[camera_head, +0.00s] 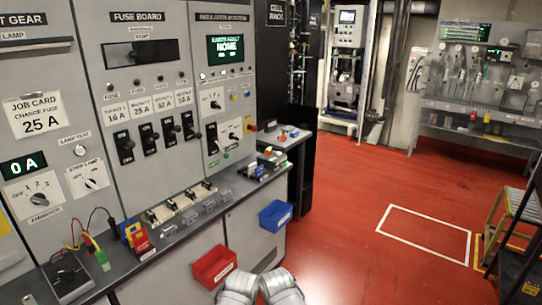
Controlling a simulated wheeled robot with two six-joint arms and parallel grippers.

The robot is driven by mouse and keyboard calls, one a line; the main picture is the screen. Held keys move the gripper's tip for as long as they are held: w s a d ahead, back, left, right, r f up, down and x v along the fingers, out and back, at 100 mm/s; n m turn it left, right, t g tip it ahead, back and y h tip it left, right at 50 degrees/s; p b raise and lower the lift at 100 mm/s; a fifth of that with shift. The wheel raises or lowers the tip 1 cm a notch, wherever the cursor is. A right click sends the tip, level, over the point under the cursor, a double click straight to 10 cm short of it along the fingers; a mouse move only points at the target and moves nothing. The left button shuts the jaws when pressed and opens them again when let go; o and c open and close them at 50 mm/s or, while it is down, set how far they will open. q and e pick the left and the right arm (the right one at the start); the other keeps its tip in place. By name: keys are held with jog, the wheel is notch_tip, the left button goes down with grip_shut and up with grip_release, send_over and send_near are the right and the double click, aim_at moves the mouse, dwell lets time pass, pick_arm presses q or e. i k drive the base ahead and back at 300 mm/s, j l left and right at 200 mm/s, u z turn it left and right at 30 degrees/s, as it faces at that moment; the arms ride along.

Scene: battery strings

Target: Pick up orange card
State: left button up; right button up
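I cannot pick out an orange card with certainty. A small yellow-orange piece (131,231) stands on the bench beside a red block (141,242), too small to identify. A flat orange-yellow patch (5,224) shows on the panel at the far left edge, cut off by the frame. Two grey rounded parts of my own arms show side by side at the bottom middle. Neither of my grippers' fingertips can be seen.
The grey bench (180,236) runs under the fuse board (138,17) and carries fuse holders and a meter (67,277) with leads. A red bin (214,267) and a blue bin (275,215) hang in front. A yellow stepladder (497,222) stands right. The red floor between is clear.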

aim_at(269, 151)
jog(key=i+z, duration=0.1)
jog(key=z, duration=0.25)
jog(key=i+z, duration=0.15)
jog(key=z, duration=0.15)
jog(key=i+j+z, duration=0.25)
jog(key=i+j, duration=0.2)
jog(key=i+j+z, duration=0.3)
jog(key=i+j, duration=0.75)
jog(key=i, duration=0.1)
